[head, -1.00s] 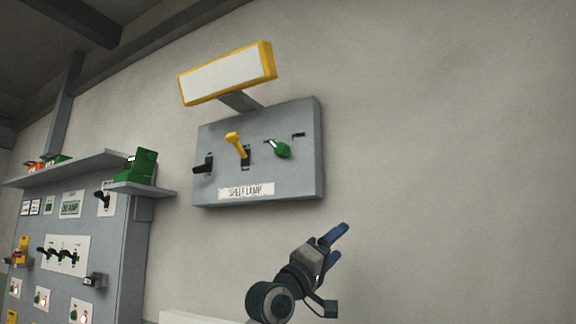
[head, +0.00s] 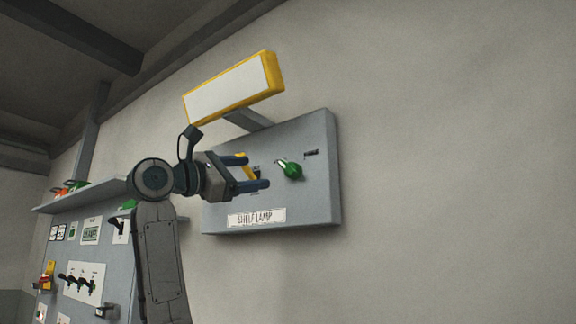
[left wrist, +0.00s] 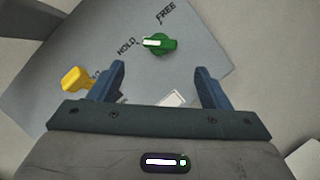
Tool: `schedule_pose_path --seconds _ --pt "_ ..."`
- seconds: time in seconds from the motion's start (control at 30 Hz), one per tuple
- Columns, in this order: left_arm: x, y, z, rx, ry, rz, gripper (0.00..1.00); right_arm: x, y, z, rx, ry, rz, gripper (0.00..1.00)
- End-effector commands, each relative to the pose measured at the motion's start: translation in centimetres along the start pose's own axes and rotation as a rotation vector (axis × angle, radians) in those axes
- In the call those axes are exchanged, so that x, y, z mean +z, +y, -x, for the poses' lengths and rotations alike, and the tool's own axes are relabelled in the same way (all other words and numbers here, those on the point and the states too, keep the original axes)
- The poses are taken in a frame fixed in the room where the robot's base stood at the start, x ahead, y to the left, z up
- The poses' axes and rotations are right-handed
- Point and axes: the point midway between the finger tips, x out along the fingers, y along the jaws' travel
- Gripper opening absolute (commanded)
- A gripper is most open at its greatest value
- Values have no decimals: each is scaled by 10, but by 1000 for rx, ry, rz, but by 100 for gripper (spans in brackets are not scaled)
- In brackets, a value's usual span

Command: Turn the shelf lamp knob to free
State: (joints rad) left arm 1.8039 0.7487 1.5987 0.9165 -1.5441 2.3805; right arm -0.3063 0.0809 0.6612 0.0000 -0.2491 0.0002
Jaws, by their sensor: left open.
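The grey shelf lamp panel (head: 322,200) is on the wall, with a "SHELF LAMP" label (head: 257,217). Its green knob (head: 290,169) also shows in the left wrist view (left wrist: 160,45), where its white mark points at "HOLD"; "FREE" is printed to the upper right. My left gripper (head: 255,172) is open and empty in front of the panel, left of the knob in the head view. In the left wrist view, the knob lies beyond and between the fingertips (left wrist: 159,70), apparently apart from them. My right gripper is out of view.
A yellow lever (left wrist: 78,78) stands by the left finger in the left wrist view. A yellow-framed lamp (head: 232,88) juts out above the panel. A larger control panel with a shelf (head: 85,192) is at the left. The wall at right is bare.

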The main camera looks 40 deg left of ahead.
Motion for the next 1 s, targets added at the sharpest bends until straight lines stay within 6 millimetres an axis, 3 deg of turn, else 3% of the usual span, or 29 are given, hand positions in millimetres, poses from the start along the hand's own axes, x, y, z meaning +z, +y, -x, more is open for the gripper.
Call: schedule_pose_path --seconds 0.5,0.7,0.97,1.0 --pt "2 1 -90 -2 0 0 71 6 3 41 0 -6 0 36" --pt "0 0 -102 0 1 -1 71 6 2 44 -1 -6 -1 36" --pt "-1 -1 -103 1 1 -2 71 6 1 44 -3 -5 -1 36" --pt "-1 -1 -103 1 0 -2 65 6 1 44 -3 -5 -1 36"
